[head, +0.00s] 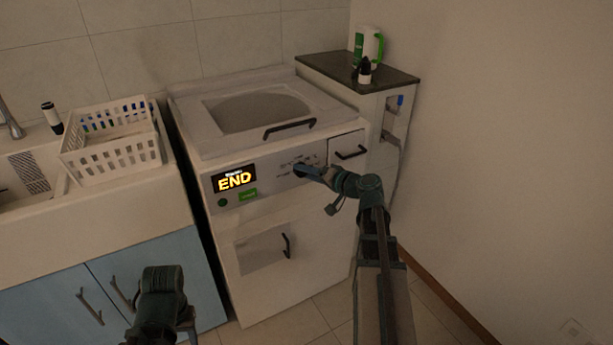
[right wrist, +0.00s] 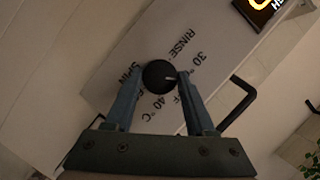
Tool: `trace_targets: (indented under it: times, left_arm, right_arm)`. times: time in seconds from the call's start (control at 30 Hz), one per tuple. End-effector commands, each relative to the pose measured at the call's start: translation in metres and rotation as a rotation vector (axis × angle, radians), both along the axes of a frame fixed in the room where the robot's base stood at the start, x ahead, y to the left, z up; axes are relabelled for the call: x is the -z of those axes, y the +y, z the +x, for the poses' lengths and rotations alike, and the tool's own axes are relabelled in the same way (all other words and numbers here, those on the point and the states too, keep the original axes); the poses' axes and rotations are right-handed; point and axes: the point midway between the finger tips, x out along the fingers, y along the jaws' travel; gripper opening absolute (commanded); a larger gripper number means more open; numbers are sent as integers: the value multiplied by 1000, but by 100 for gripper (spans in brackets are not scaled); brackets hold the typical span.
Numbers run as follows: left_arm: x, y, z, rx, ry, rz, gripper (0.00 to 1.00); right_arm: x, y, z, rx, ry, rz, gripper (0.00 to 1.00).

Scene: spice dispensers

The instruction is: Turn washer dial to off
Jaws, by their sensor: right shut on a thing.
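The washer (head: 290,205) is white with a lit END display (head: 234,180) on its front panel. The right finger covers part of the labels. My left arm shows at the bottom left of the head view, but its fingers are not visible.
A black handle (right wrist: 238,100) sits near the dial on the right in the wrist view. A counter with a white basket (head: 110,140) stands left of the washer. A dark-topped side cabinet (head: 345,67) with a white and green jug (head: 366,45) stands behind right.

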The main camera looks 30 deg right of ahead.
Motion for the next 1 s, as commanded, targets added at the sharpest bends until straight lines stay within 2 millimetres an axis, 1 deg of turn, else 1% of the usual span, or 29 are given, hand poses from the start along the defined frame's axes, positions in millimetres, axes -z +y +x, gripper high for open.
trace_targets:
  times: [0.03,0.5,0.73,1.0]
  left_arm:
    - [8,0,0,0,0,0,50]
    - [40,1,0,1,-2,5,50]
    - [49,1,1,2,-2,7,50]
    - [54,2,1,2,-2,8,50]
  right_arm:
    - [5,-2,0,1,0,43,0]
    - [7,-2,0,1,2,433,0]
    - [7,-2,0,0,2,556,0]
    - [6,-2,0,0,3,625,0]
